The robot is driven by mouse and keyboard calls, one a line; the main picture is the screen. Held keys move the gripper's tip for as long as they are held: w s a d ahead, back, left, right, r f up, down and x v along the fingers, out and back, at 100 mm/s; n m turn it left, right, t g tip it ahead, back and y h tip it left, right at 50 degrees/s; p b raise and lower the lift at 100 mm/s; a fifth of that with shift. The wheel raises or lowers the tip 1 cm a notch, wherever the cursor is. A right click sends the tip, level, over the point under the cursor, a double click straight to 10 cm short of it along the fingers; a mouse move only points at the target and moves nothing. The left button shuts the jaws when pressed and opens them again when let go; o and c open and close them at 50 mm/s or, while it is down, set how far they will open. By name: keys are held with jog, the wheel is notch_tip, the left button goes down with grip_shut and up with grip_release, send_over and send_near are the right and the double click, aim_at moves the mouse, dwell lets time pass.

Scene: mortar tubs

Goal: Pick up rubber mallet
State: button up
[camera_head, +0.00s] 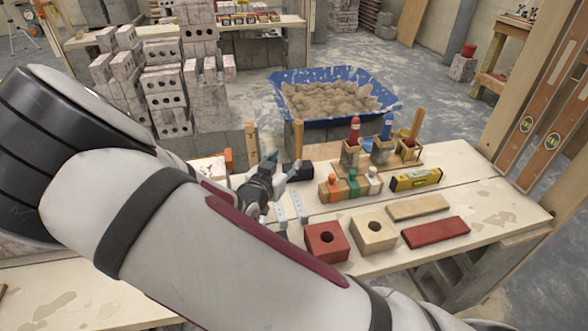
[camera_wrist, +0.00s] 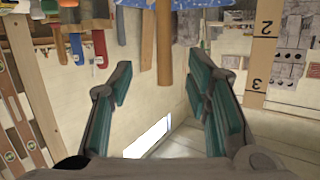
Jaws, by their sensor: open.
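A dark block with an upright brown handle, seemingly the rubber mallet (camera_head: 300,172), stands at the back edge of the workbench in the head view. In the wrist view, a brown wooden handle (camera_wrist: 166,62) shows between my fingers, apparently the mallet's. The mallet head is not clearly seen there. My gripper (camera_head: 281,165) is just left of the dark block, over the bench. In the wrist view my gripper (camera_wrist: 158,78) is open, with teal pads on either side of the handle and visible gaps. Nothing appears held. My arm hides part of the bench.
Right of the mallet stands a wooden rack (camera_head: 380,160) of upright tools with red and blue handles. Small colored bottles (camera_head: 352,186), a yellow level (camera_head: 415,179) and a red holed block (camera_head: 326,241) lie nearer. A blue mortar tub (camera_head: 276,95) sits behind the bench.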

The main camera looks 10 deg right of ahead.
aim_at(297, 137)
jog(key=w+d, duration=0.1)
jog(key=w, duration=0.1)
jog(key=w+d+t+h+b, duration=0.1)
jog(key=w, duration=0.2)
jog(key=w+d+t+b, duration=0.1)
jog(key=w, duration=0.1)
jog(key=shift+w+d+r, duration=0.15)
jog(key=shift+d+r, duration=0.15)
jog(key=shift+d, duration=0.1)
jog(key=b+x, duration=0.1)
jog(key=x, duration=0.4)
jog(key=shift+d+f, duration=0.15)
jog(key=shift+d, duration=0.05)
grip_shut()
